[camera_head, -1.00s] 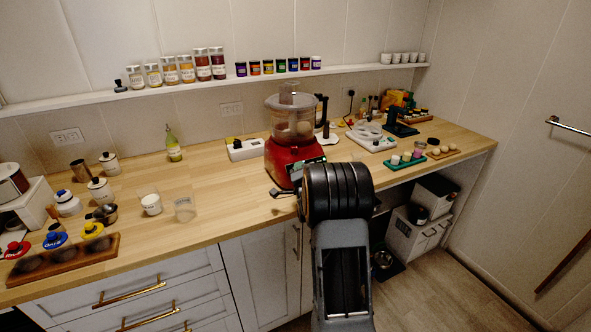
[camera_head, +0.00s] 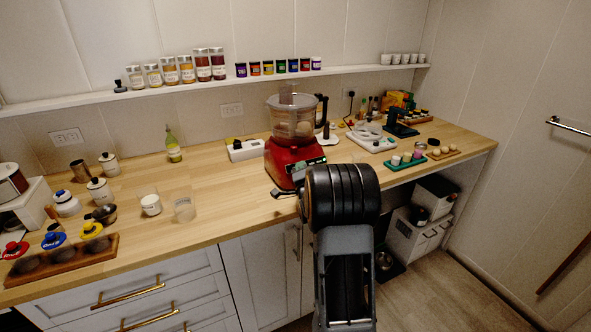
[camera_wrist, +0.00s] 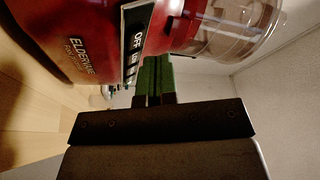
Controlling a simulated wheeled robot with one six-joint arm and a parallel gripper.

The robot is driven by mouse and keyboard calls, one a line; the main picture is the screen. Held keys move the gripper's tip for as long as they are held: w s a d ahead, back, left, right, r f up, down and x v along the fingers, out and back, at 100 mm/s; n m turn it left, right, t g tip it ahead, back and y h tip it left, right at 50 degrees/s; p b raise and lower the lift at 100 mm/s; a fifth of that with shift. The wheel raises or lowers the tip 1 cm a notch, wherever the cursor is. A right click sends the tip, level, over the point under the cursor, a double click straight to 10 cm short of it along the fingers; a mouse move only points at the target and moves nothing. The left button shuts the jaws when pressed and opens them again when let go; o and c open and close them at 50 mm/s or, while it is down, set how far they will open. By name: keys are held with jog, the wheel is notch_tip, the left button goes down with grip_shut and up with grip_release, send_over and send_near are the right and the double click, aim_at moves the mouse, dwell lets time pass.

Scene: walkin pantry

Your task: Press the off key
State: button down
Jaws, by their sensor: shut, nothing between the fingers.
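A red food processor (camera_head: 290,163) with a clear bowl stands on the wooden counter, just behind my arm in the head view. In the wrist view its red body (camera_wrist: 95,30) fills the upper left, turned sideways. Its dark key panel (camera_wrist: 131,50) carries the off key (camera_wrist: 137,39), marked "OFF", with smaller keys beside it. My gripper (camera_wrist: 156,75) is shut and empty, its green fingers beside the panel, to the right of the off key in the wrist view. I cannot tell whether the tips touch the panel. In the head view my arm hides the gripper.
A white power strip (camera_head: 245,149) lies left of the processor. A white scale-like device (camera_head: 371,139) and a green tray (camera_head: 404,163) stand to its right.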

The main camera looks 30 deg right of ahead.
jog(key=shift+s+a+r, duration=0.1)
jog(key=shift+s+r, duration=0.35)
jog(key=shift+s, duration=0.25)
jog(key=shift+s+a+r, duration=0.1)
jog(key=shift+s+r, duration=0.35)
jog(key=shift+s, duration=0.25)
jog(key=shift+s+r, duration=0.45)
jog(key=shift+s, duration=0.25)
